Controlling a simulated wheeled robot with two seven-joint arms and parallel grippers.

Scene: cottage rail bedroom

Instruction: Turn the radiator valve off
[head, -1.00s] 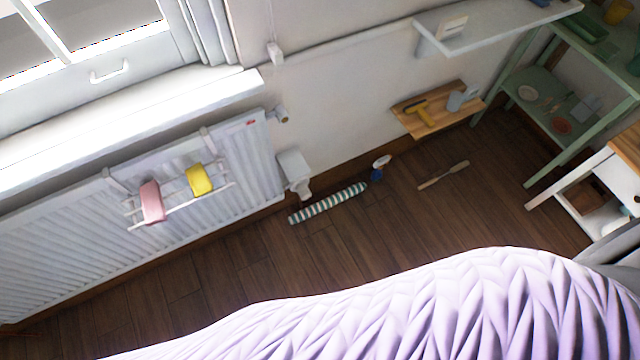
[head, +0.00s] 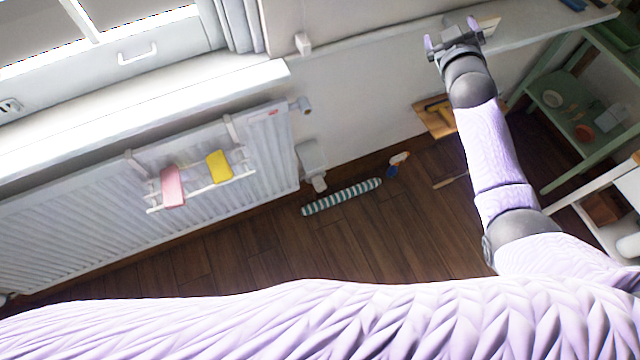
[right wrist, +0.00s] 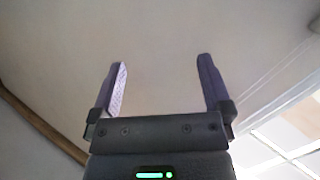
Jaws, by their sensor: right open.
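The white ribbed radiator (head: 90,225) is on the wall under the window sill, at the left of the head view. The valve cannot be made out in that view. My left gripper is not in view.
A rack with a pink cloth (head: 173,187) and a yellow cloth (head: 218,167) hangs on the radiator. A striped roll (head: 342,197) lies on the floor below a white box (head: 312,157). A wall shelf (head: 540,30) and green shelving (head: 560,100) stand at right.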

